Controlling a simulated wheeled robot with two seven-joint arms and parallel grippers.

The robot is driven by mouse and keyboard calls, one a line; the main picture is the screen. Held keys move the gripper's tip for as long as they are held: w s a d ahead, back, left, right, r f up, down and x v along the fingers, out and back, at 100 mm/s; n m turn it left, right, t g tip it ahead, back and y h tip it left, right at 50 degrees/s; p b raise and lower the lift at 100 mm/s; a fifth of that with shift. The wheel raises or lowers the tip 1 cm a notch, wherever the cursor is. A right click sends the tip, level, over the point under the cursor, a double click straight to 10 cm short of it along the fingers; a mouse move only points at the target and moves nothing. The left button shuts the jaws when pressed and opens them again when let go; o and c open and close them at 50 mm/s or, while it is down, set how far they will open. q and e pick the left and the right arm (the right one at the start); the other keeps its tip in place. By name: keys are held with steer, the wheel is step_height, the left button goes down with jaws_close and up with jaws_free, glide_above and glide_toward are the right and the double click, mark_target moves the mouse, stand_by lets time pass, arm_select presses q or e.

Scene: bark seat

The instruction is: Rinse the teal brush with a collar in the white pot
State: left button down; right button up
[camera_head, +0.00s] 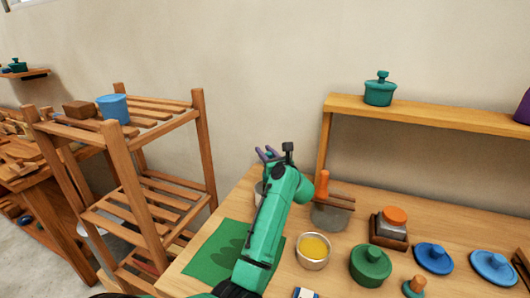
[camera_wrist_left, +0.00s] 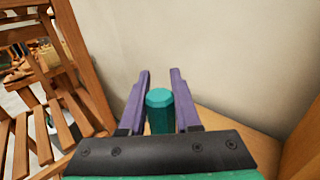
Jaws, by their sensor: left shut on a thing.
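My left gripper (camera_head: 267,153) is raised over the back left part of the table. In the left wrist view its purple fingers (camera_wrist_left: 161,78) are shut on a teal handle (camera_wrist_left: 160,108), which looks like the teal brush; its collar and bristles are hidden. In the head view the brush is hidden by my arm. A pale pot (camera_head: 259,190) shows only as a sliver behind my left arm, below the gripper; it may be the white pot, and its inside is hidden. My right gripper is not in view.
A pale bowl with yellow contents (camera_head: 313,250), a grey bowl (camera_head: 328,216), a green lidded pot (camera_head: 370,265) and blue lids (camera_head: 434,258) stand right of my arm. A green mat (camera_head: 215,252) lies left. A wooden rack (camera_head: 125,170) stands beside the table; a shelf (camera_head: 430,112) is behind.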

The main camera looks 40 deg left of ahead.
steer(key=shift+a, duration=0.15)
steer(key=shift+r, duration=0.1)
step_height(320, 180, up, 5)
steer(key=p, duration=0.5)
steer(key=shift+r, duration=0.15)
stand_by(0.8)
